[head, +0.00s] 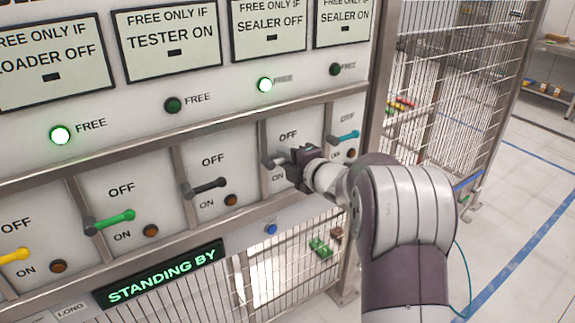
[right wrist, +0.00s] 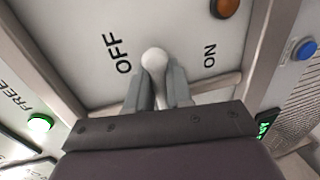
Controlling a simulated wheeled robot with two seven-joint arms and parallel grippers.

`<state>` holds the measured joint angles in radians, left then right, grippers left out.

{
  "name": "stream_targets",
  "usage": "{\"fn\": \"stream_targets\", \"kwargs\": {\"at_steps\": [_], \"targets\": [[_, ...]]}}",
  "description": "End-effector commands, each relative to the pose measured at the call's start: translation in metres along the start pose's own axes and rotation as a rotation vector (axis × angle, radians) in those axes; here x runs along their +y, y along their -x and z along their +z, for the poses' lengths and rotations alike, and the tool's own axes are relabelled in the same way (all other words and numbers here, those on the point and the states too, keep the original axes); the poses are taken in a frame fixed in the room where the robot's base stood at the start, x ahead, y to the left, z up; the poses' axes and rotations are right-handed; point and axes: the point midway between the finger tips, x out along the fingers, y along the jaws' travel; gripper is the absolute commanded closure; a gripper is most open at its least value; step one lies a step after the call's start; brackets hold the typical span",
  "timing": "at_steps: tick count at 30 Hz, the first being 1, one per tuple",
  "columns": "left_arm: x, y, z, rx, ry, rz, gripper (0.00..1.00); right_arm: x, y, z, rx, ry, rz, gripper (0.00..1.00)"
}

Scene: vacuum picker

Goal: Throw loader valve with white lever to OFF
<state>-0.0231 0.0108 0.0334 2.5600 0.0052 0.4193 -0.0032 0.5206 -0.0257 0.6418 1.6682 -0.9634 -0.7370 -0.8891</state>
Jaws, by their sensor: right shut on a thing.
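The white lever (right wrist: 154,60) shows its round pale end in the right wrist view, between the OFF and ON labels. In the head view a small part of the white lever (head: 274,161) shows left of my gripper, below the OFF label. My right gripper (right wrist: 160,88) is shut on the white lever, one finger on each side of it. In the head view the right gripper (head: 291,163) is in front of the valve's panel and hides most of the lever and its lamp. My left gripper is in neither view.
Beside it are a black lever (head: 205,187) on the left and a teal lever (head: 343,137) on the right. Green (head: 110,221) and yellow (head: 14,256) levers are further left. Metal dividers separate the levers. The FREE lamp (head: 265,85) above is lit green. The display (head: 162,273) reads STANDING BY.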

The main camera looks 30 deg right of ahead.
Motion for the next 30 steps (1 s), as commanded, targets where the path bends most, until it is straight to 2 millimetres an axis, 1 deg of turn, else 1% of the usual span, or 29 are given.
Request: {"fn": "stream_targets", "kwargs": {"at_steps": [14,15,16,25,28,30], "targets": [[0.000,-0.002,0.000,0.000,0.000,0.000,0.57,0.000,0.000,0.000,-0.001,0.014,-0.002,1.00],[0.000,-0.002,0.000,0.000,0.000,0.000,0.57,0.000,0.000,0.000,-0.001,0.014,-0.002,0.70],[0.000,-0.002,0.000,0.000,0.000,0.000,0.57,0.000,0.000,0.000,-0.001,0.014,-0.001,0.64],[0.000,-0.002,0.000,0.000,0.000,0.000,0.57,0.000,0.001,0.000,-0.002,0.012,-0.001,0.64],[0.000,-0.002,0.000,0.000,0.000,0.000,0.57,0.001,0.010,0.001,-0.004,0.013,0.000,0.64],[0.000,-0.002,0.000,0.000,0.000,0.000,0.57,0.001,0.021,0.001,-0.005,0.012,0.000,0.64]]}}
